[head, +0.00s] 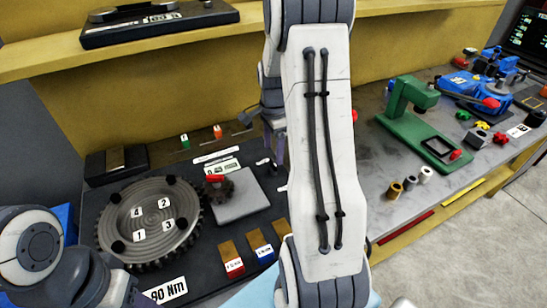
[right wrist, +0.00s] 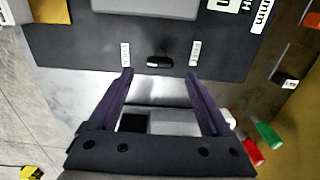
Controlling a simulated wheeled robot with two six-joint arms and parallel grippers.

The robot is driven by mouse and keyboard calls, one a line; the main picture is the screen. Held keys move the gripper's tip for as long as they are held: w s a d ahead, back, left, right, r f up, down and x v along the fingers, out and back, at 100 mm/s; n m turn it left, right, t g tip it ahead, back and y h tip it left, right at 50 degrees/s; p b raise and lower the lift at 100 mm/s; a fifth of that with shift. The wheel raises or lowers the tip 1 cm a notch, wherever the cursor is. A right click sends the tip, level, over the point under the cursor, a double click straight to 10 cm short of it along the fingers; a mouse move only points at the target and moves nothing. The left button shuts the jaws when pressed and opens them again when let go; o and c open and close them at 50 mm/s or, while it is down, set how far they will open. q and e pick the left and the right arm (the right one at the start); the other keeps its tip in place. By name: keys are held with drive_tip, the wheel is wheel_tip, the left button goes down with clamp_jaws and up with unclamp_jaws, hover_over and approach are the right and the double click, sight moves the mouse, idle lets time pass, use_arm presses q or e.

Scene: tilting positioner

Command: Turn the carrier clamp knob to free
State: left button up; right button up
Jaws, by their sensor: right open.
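The carrier clamp knob appears to be the small black bar-shaped knob (right wrist: 160,62) on the dark plate in the right wrist view, lying crosswise between two small white labels. Their lettering is too small to read. My right gripper (right wrist: 160,74) is open, its two purple fingers spread wide, with the knob just beyond the tips and roughly midway between them; nothing is held. In the head view my right gripper (head: 277,150) points down behind my arm, and the knob cannot be made out.
A toothed round plate (head: 150,222) with numbered spots stands left. A small dark gear with a red part (head: 216,186) sits by a grey block (head: 245,198). Labelled blocks (head: 231,260) line the front. A green press (head: 425,125) stands right. Green and red pegs (right wrist: 268,134) are near my right gripper.

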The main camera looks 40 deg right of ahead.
sight(273, 162)
drive_tip(key=shift+f, duration=2.2)
clamp_jaws()
